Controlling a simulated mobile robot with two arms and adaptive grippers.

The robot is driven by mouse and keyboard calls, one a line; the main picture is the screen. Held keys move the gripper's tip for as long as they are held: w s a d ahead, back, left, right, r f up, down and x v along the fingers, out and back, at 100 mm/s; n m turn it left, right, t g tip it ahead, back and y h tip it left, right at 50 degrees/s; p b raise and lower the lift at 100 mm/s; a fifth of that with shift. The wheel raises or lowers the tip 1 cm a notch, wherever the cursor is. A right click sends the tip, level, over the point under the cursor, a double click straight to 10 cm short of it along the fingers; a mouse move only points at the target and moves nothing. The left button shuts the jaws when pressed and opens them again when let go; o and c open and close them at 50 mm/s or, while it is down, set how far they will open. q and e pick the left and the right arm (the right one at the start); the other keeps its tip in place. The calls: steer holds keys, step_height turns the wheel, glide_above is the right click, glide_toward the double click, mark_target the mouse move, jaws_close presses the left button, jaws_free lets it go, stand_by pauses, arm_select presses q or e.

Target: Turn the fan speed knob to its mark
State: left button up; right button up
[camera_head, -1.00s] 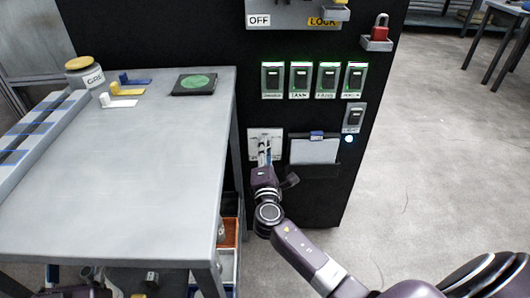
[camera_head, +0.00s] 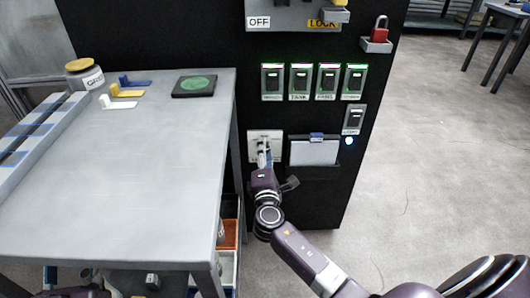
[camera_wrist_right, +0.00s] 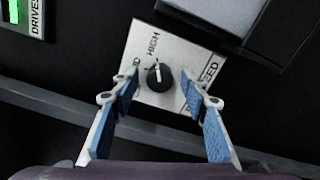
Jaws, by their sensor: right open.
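The fan speed knob (camera_wrist_right: 158,77) is a small round black knob on a white plate (camera_wrist_right: 178,45) with the words HIGH and SPEED partly showing. In the right wrist view its white pointer line points up, near the word HIGH. In the head view the plate (camera_head: 265,138) is on the dark panel and my right gripper (camera_head: 264,158) hides the knob. My right gripper (camera_wrist_right: 160,98) is open, its blue-padded fingers apart on both sides of the knob; I cannot tell whether they touch it. My left gripper is not clearly seen; only a bit of that arm shows at the bottom left.
A paper holder (camera_head: 314,153) is just right of the plate. Several lit rocker switches (camera_head: 313,80) are above. A red padlock (camera_head: 379,30) sits at upper right. The grey table (camera_head: 120,180) is close on the left, with a jar (camera_head: 85,75) and a green-disc pad (camera_head: 194,86).

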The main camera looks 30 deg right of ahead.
steer(key=v, duration=1.2)
